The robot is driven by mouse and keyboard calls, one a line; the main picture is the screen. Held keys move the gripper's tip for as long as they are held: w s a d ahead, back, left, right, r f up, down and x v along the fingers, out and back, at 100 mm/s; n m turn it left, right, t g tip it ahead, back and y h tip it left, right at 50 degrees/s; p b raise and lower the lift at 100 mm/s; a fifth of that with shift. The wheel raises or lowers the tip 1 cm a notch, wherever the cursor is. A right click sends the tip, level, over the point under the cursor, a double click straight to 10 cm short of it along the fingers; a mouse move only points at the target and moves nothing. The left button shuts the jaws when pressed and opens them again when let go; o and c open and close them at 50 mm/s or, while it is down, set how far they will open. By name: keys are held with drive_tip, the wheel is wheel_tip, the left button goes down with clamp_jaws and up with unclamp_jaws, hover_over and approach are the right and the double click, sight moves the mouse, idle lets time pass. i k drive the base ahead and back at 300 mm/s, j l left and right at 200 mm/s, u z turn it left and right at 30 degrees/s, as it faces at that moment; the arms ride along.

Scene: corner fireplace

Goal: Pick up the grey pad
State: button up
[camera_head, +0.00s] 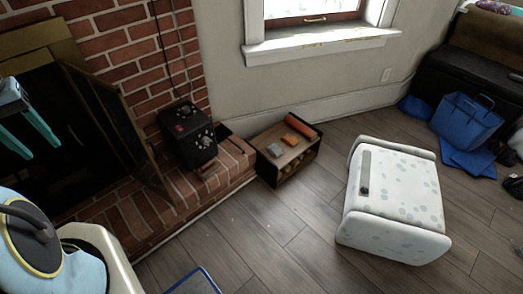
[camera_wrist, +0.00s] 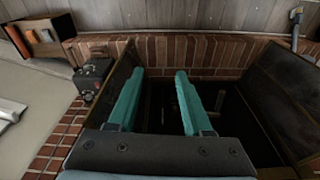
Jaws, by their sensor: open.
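A small grey pad (camera_head: 275,151) lies on top of a low wooden box (camera_head: 285,168) below the window, beside an orange block (camera_head: 300,125). My gripper (camera_head: 40,152) is at the far left in the head view, in front of the dark fireplace opening and well apart from the pad. In the wrist view its two teal fingers (camera_wrist: 158,76) are spread with nothing between them.
A black box with knobs (camera_head: 187,135) stands on the brick hearth (camera_head: 150,208), between my gripper and the wooden box. A white spotted stool (camera_head: 400,205) stands to the right. A blue bag (camera_head: 466,118) lies farther right. Wood floor (camera_head: 285,235) between hearth and stool is clear.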

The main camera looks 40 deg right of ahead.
sight(273, 149)
drive_tip(key=i+l, duration=0.15)
drive_tip(key=l, duration=0.2)
drive_tip(key=i+l, duration=0.35)
drive_tip(key=l, duration=0.3)
drive_tip(key=l+u, duration=0.1)
drive_tip(key=l, duration=0.6)
